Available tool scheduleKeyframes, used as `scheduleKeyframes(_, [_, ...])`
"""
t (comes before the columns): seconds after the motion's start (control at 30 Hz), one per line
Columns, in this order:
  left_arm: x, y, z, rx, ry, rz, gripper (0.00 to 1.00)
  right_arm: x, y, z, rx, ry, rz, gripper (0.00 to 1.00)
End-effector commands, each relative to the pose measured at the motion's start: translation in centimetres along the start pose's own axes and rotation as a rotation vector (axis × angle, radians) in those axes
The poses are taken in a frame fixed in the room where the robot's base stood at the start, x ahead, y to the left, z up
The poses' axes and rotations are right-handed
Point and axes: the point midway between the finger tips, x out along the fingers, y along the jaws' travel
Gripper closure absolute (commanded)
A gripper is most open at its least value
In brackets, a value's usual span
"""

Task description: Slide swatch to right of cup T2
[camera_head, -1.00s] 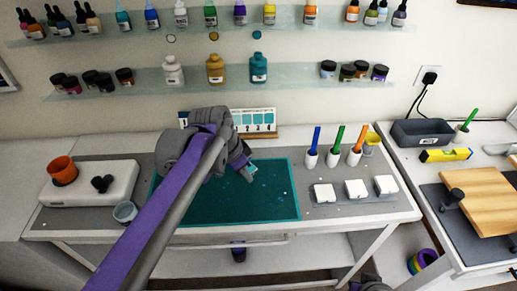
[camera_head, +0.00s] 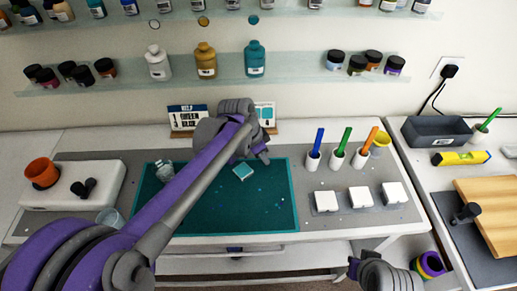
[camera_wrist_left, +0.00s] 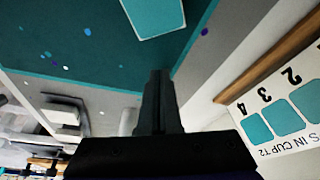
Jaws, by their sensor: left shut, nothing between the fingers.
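A teal square swatch with a pale edge (camera_head: 243,171) lies flat on the dark teal mat (camera_head: 215,216). It also shows at the top of the left wrist view (camera_wrist_left: 152,14). My left gripper (camera_head: 265,159) is shut and empty, near the mat's back edge, just right of and behind the swatch; I see a gap between them in the wrist view (camera_wrist_left: 160,76). A small clear cup (camera_head: 164,172) stands on the mat's left part; I cannot read a label on it. Part of my right gripper (camera_head: 354,268) shows at the bottom right; its jaws are unclear.
A card with teal swatches (camera_head: 265,113), reading "IN CUP T2" in the wrist view (camera_wrist_left: 285,118), stands behind my left gripper. Pens in white holders (camera_head: 337,158) and white blocks (camera_head: 355,197) stand right of the mat. My left arm crosses the mat's left part.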

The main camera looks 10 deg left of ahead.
Motion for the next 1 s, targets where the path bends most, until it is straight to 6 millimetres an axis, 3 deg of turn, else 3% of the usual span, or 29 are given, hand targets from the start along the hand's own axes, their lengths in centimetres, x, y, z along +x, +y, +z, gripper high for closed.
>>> scheduleKeyframes(0.03, [0.7, 0.0, 0.2, 0.000, 0.000, 0.000, 1.00, 0.1, 0.0, 0.0, 0.000, 0.000, 0.000, 1.00])
scheduleKeyframes(0.3, [-0.8, 0.0, 3.4, -0.002, 0.000, -0.001, 1.00, -0.4, 0.0, -0.3, 0.000, 0.002, 0.000, 1.00])
scheduleKeyframes(0.73, [-0.9, 0.0, 3.9, -0.001, 0.000, 0.000, 1.00, -0.4, 0.0, -0.3, 0.000, 0.002, 0.000, 1.00])
scheduleKeyframes(1.0, [-1.9, 0.0, 6.3, -0.002, 0.001, -0.001, 1.00, -0.5, 0.0, -0.4, 0.000, 0.003, 0.000, 1.00])
